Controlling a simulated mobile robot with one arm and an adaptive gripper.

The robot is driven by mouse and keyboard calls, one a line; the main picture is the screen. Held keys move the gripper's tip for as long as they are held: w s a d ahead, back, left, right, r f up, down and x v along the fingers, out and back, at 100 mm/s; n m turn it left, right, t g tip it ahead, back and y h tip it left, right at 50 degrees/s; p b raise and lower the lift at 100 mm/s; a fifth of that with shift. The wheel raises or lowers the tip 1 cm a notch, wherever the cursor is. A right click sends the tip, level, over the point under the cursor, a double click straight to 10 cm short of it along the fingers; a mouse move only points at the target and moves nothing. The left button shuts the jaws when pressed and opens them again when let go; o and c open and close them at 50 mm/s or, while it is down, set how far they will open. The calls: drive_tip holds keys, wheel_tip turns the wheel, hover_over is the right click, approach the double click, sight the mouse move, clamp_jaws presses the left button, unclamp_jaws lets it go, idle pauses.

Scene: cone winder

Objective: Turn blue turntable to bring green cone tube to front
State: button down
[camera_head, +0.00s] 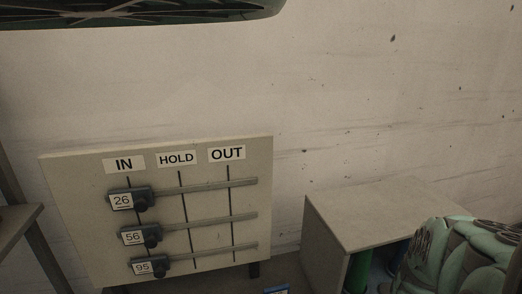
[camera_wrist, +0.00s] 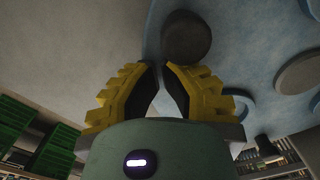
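A pale blue surface, likely the blue turntable (camera_wrist: 240,43), fills the upper right of the wrist view. A dark round knob or post end (camera_wrist: 186,37) stands at its left part, just beyond my gripper's fingertips. My gripper (camera_wrist: 158,68) has yellow fingers with black pads. The tips are close together with a narrow gap, and contact with the dark piece cannot be told. In the head view a green tube (camera_head: 359,270) stands partly hidden under the cabinet top at the lower right; a little blue shows beside it. My gripper is out of the head view.
The grey cabinet top (camera_head: 380,215) overhangs the green tube. A board (camera_head: 85,225) with IN, HOLD and OUT columns and sliders 26, 56 and 95 stands left. Grey round pieces (camera_wrist: 300,72) lie on the blue surface. Green crates (camera_wrist: 20,125) are far left in the wrist view.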

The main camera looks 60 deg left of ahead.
drive_tip(key=shift+f+b, duration=0.3)
idle(0.4)
drive_tip(key=shift+w+d, duration=0.5)
drive_tip(key=shift+d, duration=0.2)
drive_tip(key=shift+w+d, duration=0.5)
drive_tip(key=shift+d, duration=0.2)
drive_tip(key=shift+w+d+b, duration=0.55)
drive_tip(key=shift+w+b, duration=0.05)
drive_tip(key=shift+b, duration=0.05)
drive_tip(key=shift+w+d, duration=0.5)
drive_tip(key=shift+w, duration=0.1)
drive_tip(key=shift+b, duration=0.3)
